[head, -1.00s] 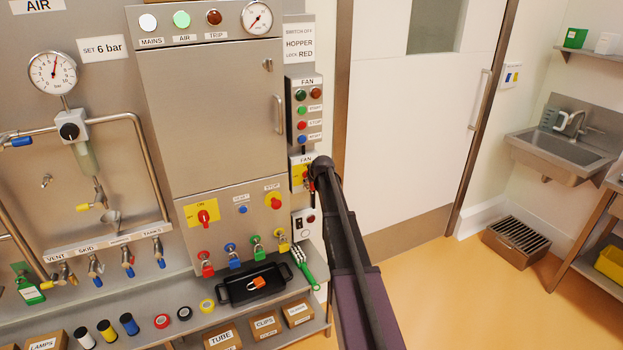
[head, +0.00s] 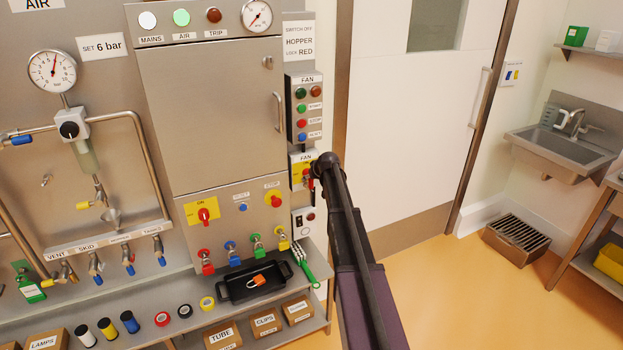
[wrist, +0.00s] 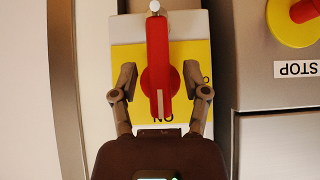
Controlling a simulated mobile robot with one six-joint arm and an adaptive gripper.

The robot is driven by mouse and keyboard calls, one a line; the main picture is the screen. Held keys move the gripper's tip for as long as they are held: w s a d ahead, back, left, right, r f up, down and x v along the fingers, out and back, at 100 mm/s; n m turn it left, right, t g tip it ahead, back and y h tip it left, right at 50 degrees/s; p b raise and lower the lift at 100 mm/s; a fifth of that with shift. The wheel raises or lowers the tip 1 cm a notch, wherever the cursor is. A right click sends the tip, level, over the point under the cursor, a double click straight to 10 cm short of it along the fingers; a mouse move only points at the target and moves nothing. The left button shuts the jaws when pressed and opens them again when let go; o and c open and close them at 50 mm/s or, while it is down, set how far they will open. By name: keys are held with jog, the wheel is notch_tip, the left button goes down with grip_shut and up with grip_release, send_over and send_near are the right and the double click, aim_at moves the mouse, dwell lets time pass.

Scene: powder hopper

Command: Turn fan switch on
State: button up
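The fan switch is a red handle on a yellow plate under the lower FAN label; in the head view it is partly hidden by my gripper (head: 311,180). In the wrist view the red handle (wrist: 157,55) stands upright in the picture, its white-marked lower end beside the upside-down ON lettering. Another letter on the plate's right is mostly hidden by a finger. My gripper (wrist: 159,78) is open, with one finger on each side of the handle and visible gaps between.
A silver pin (wrist: 154,6) shows at the handle's upper end. The red-on-yellow STOP knob (head: 274,200) is close to the left. The FAN button box (head: 302,108) is just above. The door (head: 410,110) is to the right, with open floor before it.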

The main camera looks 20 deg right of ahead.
jog(key=shift+h, duration=0.4)
jog(key=shift+n+h+b, duration=0.45)
jog(key=shift+n+h, duration=0.35)
jog(key=shift+h, duration=0.3)
jog(key=shift+f+n+t+h+b, duration=0.1)
jog(key=shift+n+t+h+b, duration=0.3)
jog(key=shift+n+h+b, duration=0.9)
jog(key=shift+n+t+h+b, duration=0.7)
jog(key=shift+n+h+b, duration=0.1)
jog(key=shift+h+b, duration=1.35)
jog(key=shift+n+t+h+b, duration=1)
jog(key=shift+n+h+b, duration=0.5)
jog(key=shift+b, duration=1.25)
jog(key=v, duration=1.4)
jog(key=s+a+f+m+g+y+p, duration=0.2)
jog(key=s+f+m+g+p, duration=0.1)
jog(key=s, duration=0.5)
jog(key=s+a+f+m+g+y+p, duration=0.2)
jog(key=s+m+g+y+p, duration=0.1)
jog(key=s, duration=0.5)
jog(key=shift+s+a+f+m+g+p, duration=0.4)
jog(key=shift+m+g+p, duration=0.25)
jog(key=shift+m+g, duration=0.5)
